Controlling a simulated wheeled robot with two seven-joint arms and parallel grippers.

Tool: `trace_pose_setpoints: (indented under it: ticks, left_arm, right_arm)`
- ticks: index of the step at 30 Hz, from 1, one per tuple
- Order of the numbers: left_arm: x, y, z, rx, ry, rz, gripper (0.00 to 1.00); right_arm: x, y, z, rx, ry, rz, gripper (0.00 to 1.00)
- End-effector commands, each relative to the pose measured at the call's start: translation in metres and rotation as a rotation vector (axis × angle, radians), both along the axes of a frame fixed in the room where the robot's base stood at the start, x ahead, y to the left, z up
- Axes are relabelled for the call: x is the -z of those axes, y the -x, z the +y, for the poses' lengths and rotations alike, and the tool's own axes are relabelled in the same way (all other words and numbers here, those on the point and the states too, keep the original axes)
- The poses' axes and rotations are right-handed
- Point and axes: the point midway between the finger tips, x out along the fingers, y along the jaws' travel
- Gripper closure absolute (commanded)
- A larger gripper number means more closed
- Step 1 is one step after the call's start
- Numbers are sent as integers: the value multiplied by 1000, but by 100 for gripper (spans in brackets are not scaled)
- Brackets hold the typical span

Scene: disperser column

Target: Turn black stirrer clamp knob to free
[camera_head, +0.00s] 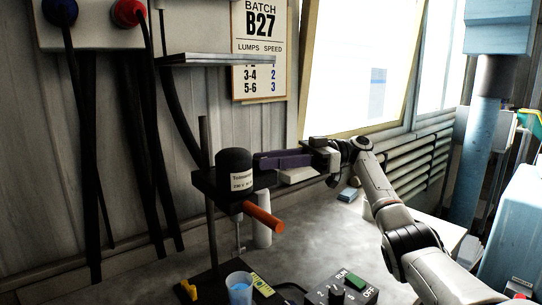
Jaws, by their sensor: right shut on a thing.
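The stirrer (234,166) has a black motor head with a white label and is clamped to an upright metal rod (204,130). An orange handle (264,216) sticks out below it toward the front right. My right gripper (258,162) reaches in from the right with its dark fingers at the right side of the motor head. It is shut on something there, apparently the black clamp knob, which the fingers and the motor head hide. I cannot tell which way the knob is turned. My left gripper is not in view.
A cup of blue liquid (239,287) stands on the dark base below the stirrer, by a yellow piece (188,289). A control box (342,290) is at the front. A shelf (215,60) juts out above. A small blue block (347,194) lies on the grey bench (310,235).

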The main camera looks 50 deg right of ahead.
Motion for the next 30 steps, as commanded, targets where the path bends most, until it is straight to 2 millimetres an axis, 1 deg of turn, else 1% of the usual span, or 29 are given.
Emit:
trace_pose_setpoints:
  ticks: [1,6,15,30]
  left_arm:
    - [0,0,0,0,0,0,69]
    - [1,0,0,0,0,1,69]
    - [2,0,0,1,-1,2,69]
    - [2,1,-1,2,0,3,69]
  right_arm:
    - [0,-4,0,-12,-1,2,96]
    - [2,-7,0,-63,1,4,96]
    - [2,-4,0,-116,2,5,96]
    - [1,-2,0,-132,0,3,96]
